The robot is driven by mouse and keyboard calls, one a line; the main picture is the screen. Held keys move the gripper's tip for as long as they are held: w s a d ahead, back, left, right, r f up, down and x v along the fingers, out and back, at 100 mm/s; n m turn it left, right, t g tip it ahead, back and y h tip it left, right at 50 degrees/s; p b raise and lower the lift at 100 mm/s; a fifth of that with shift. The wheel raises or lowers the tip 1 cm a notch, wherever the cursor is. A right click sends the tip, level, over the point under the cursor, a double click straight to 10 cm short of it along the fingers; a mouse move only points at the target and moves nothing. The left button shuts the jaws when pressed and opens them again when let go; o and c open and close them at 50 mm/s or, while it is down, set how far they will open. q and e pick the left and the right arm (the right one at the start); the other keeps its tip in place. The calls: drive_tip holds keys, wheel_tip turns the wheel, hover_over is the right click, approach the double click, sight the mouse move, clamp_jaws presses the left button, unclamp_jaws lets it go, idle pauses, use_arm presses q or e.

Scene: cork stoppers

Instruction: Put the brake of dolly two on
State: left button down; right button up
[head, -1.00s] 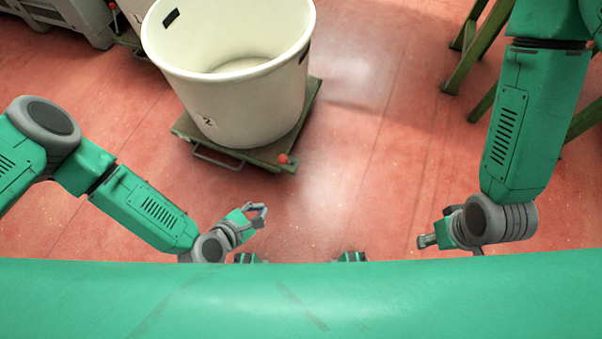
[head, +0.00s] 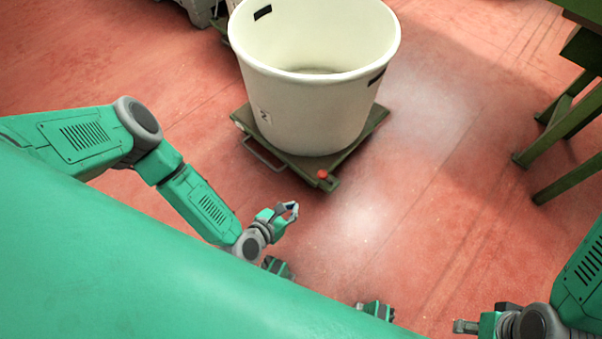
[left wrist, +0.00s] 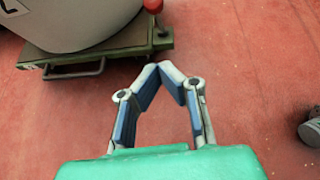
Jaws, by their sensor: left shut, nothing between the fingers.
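Dolly two (head: 345,160) is a low green platform with a loop handle on its near side. It carries a cream tub (head: 310,105) marked 2. A red knob (head: 322,174) stands at the dolly's near right corner; it also shows at the top of the left wrist view (left wrist: 153,6). My left gripper (head: 293,208) is shut and empty, its fingertips meeting in the left wrist view (left wrist: 160,66). It is apart from the knob, on the near side of the dolly. My right gripper (head: 460,326) is at the lower right, far from the dolly; its fingers are not clear.
Green metal legs of a stand (head: 570,120) are at the right. Part of a grey container (head: 200,10) shows at the top left. The red floor (head: 400,210) between the dolly and the stand is clear.

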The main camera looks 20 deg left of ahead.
use_arm(q)
drive_tip(key=w+r+b+x, duration=0.1)
drive_tip(key=b+x, duration=0.3)
drive_tip(key=x, duration=0.8)
drive_tip(key=shift+w+d+r, duration=0.15)
drive_tip(key=shift+w+r, duration=0.05)
drive_tip(key=shift+r, duration=0.6)
use_arm(e)
drive_tip(key=f, duration=0.5)
drive_tip(key=shift+d, duration=0.3)
drive_tip(key=shift+a+r, duration=0.1)
